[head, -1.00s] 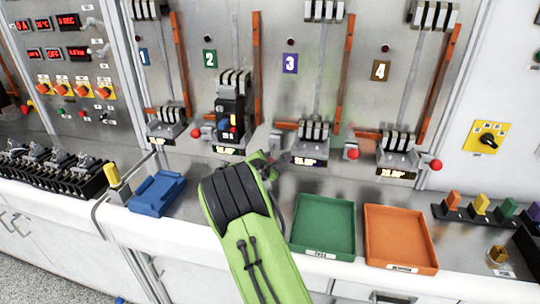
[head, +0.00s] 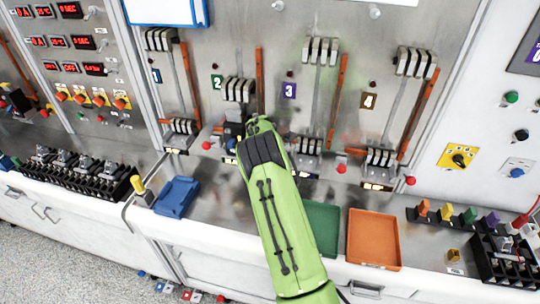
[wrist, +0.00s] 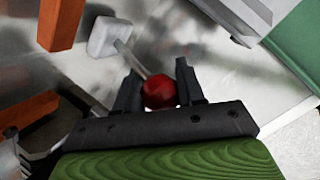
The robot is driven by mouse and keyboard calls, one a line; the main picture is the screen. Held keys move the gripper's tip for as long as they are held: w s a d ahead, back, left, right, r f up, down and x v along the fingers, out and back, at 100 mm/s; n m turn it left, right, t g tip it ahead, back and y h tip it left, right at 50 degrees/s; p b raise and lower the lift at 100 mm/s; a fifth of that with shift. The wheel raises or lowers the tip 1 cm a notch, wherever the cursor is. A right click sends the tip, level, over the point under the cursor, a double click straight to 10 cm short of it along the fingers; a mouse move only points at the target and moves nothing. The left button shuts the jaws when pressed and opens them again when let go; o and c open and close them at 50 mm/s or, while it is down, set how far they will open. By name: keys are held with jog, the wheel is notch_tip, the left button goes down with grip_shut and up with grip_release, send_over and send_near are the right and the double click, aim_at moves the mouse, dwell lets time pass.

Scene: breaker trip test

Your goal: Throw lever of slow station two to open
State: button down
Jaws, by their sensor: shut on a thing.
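Station two, marked by a green 2 plate (head: 216,82), has a dark breaker (head: 233,131) with white clamps (head: 238,90) resting at its top. My gripper (head: 262,122) reaches in at this station's lower right and hides its lever in the head view. In the wrist view my gripper (wrist: 158,80) is shut on a red ball knob (wrist: 160,93), one finger on each side. A thin rod runs from the knob up-left to a pale block (wrist: 110,38). The lever's exact position is hard to tell.
Red knobs of station one (head: 206,145), station three (head: 341,168) and station four (head: 410,180) stand close by. Orange bars (head: 338,100) rise beside the stations. A blue holder (head: 177,196), a green tray (head: 322,226) and an orange tray (head: 373,240) lie on the counter.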

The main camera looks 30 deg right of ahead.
jog(key=shift+d+r+g+y+p, duration=0.35)
jog(key=shift+r+g+y+p, duration=0.15)
jog(key=shift+p, duration=0.1)
jog(key=shift+s, duration=0.1)
jog(key=c, duration=0.7)
grip_release()
jog(key=shift+c, duration=0.2)
jog(key=b+v, duration=0.1)
jog(key=v, duration=1.4)
jog(key=shift+r, duration=0.45)
